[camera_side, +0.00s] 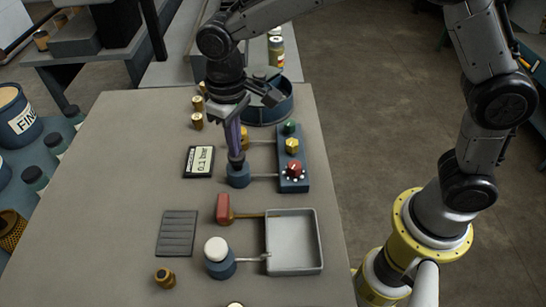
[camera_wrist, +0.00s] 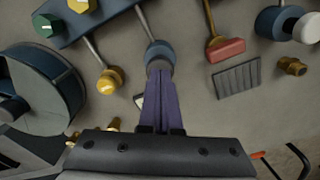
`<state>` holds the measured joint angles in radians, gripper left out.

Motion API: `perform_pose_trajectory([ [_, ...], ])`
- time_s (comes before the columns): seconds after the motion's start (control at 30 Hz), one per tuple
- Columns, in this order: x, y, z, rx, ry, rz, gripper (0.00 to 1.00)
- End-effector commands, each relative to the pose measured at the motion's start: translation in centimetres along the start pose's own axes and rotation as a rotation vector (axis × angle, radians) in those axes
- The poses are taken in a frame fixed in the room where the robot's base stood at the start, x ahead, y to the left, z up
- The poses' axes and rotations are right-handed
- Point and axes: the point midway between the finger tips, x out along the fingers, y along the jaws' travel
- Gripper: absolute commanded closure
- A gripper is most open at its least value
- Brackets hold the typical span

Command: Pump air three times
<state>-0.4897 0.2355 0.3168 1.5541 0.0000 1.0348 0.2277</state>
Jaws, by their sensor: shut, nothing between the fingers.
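My gripper (camera_side: 237,160) points straight down with its fingers together and empty. Its tips are over a blue round fitting (camera_side: 238,178), joined by a thin pipe to the blue panel (camera_side: 293,183). In the wrist view the fingertips (camera_wrist: 161,70) meet the grey top of this fitting (camera_wrist: 158,50); I cannot tell whether they press on it. A display (camera_side: 199,161) left of it reads "0.1 bar". The panel carries a green, a yellow and a red knob (camera_side: 294,169). A white-topped blue fitting (camera_side: 219,260) stands nearer the front; it also shows in the wrist view (camera_wrist: 288,22).
A yellow-topped fitting (camera_side: 245,138) stands just behind my gripper, with a large round blue container (camera_side: 268,108) beyond. A red-handled tool (camera_side: 223,207), a ribbed grey mat (camera_side: 177,233), a shallow tray (camera_side: 293,270) and a brass fitting (camera_side: 165,277) occupy the front. The table's left side is clear.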

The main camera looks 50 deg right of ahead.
Motion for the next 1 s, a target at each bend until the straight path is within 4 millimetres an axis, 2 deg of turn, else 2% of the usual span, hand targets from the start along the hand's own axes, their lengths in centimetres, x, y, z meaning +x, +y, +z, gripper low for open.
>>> perform_pose_trajectory([
  [0.8,2.3,0.0,0.1,0.0,-0.003,0.001,1.0],
  [1.0,2.3,0.0,0.1,0.0,-0.003,0.001,1.0],
])
